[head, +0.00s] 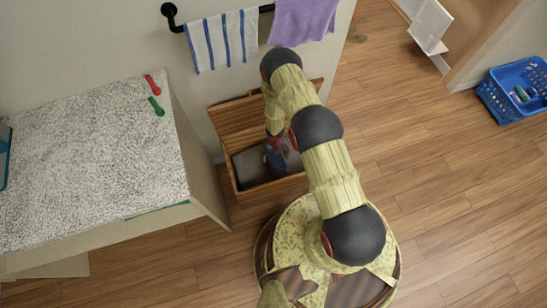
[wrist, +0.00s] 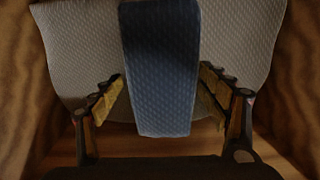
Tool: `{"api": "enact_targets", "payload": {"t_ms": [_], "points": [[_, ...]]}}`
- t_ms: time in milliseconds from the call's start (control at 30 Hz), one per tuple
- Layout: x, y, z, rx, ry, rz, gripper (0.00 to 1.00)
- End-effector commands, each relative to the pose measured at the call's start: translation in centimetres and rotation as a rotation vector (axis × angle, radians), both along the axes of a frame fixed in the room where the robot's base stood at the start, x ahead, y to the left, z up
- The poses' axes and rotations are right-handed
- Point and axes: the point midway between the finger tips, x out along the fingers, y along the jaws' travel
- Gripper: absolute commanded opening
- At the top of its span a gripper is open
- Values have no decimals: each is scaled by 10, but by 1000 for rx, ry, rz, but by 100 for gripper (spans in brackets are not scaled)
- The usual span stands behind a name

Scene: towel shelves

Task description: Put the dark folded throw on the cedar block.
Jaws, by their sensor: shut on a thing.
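A dark blue quilted cloth, folded into a narrow strip (wrist: 160,70), fits the dark folded throw. My gripper (wrist: 162,85) is shut on it, with one finger at each side. In the head view my gripper (head: 275,150) is inside an open wooden chest (head: 272,188), and the arm partly covers it. A grey quilted cloth (wrist: 75,50) lies under and behind the blue one and also shows in the chest (head: 250,168). I cannot make out a cedar block in either view.
The chest's wooden walls stand close on both sides of my gripper in the wrist view. A speckled counter (head: 90,150) is left of the chest. Striped (head: 222,40) and purple (head: 302,20) towels hang above. A blue basket (head: 515,90) stands far right, with clear floor before it.

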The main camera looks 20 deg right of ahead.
Motion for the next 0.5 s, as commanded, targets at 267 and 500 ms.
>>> {"api": "enact_targets", "payload": {"t_ms": [267, 500], "points": [[0, 0, -3, 0, 0, 0, 77], [0, 0, -2, 0, 0, 0, 90]]}}
